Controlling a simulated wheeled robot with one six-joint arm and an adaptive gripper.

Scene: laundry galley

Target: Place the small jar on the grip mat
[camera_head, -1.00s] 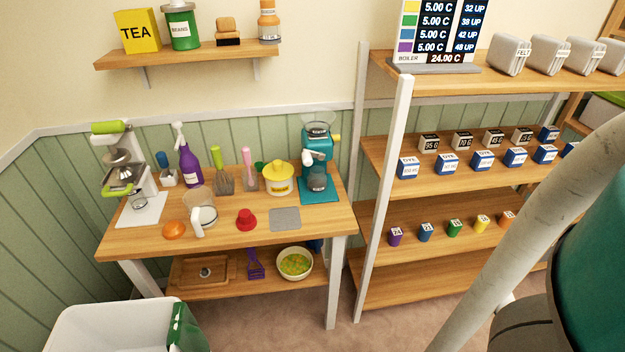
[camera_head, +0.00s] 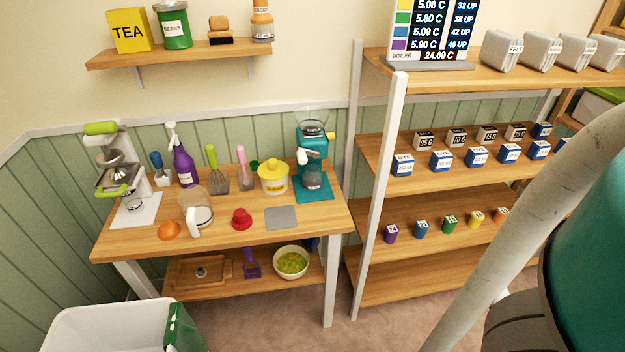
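A grey square mat (camera_head: 281,217), which looks like the grip mat, lies flat and bare near the front right of the wooden table. A small white jar with a yellow lid (camera_head: 273,179) stands upright behind it, apart from it; it is the likeliest small jar, but its label is too small to read. A small dark green item (camera_head: 254,166) is partly hidden behind that jar. My gripper is not in view; a grey tube and a teal body, apparently my arm, fill the right side.
A teal grinder (camera_head: 313,171) stands right of the jar. A red item (camera_head: 241,218) lies left of the mat, with a glass jug (camera_head: 197,209) beyond. A white shelf post (camera_head: 381,190) rises right of the table. A white bin (camera_head: 108,328) stands in front.

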